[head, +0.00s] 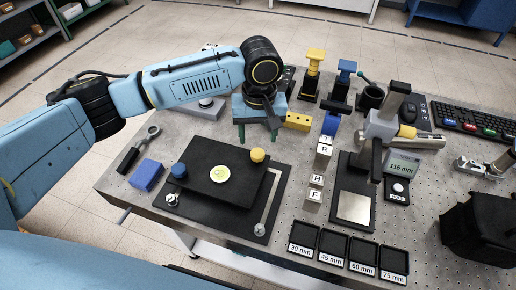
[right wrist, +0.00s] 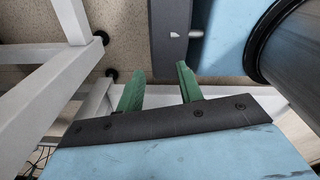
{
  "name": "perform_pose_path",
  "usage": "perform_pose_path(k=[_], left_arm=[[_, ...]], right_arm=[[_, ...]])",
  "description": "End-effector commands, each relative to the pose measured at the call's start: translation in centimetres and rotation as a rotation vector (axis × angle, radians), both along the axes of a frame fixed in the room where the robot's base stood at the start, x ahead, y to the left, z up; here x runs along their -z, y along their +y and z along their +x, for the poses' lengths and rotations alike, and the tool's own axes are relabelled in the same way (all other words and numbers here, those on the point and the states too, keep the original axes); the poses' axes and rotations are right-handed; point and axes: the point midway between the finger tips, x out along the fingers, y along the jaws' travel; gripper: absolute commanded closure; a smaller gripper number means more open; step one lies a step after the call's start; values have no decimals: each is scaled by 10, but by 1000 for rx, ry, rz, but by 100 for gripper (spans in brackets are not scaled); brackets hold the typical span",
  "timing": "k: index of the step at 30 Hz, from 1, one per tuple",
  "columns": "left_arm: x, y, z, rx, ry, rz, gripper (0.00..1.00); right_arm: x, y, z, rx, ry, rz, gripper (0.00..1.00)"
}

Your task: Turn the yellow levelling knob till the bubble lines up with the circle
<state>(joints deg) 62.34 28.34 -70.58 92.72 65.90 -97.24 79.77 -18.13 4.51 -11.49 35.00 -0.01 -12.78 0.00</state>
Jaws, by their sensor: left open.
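The yellow levelling knob (head: 257,155) stands at the far right corner of a black tilt plate (head: 205,195) in the head view. A blue knob (head: 179,170) stands at the plate's left side. A round pale yellow-green bubble level (head: 220,174) sits on the plate; its bubble and circle are too small to compare. My left gripper (head: 255,138) is open, green fingers pointing down, just behind the yellow knob and apart from it. My right gripper (right wrist: 160,85) shows in the right wrist view, its green fingers apart with nothing between them.
A yellow block (head: 298,121) lies right of my left gripper. A blue block (head: 147,175) lies left of the plate. Lettered blocks (head: 317,180), a gauge stand (head: 355,210) and labelled black trays (head: 333,247) fill the right side. Bare table shows along the front left edge.

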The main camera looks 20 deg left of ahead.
Motion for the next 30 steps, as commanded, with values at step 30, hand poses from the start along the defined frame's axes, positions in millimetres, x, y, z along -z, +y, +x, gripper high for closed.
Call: perform_pose_path(k=[30], left_arm=[[61,1,0,1,-2,1,80]], right_arm=[[9,0,17,0,-27,2,64]])
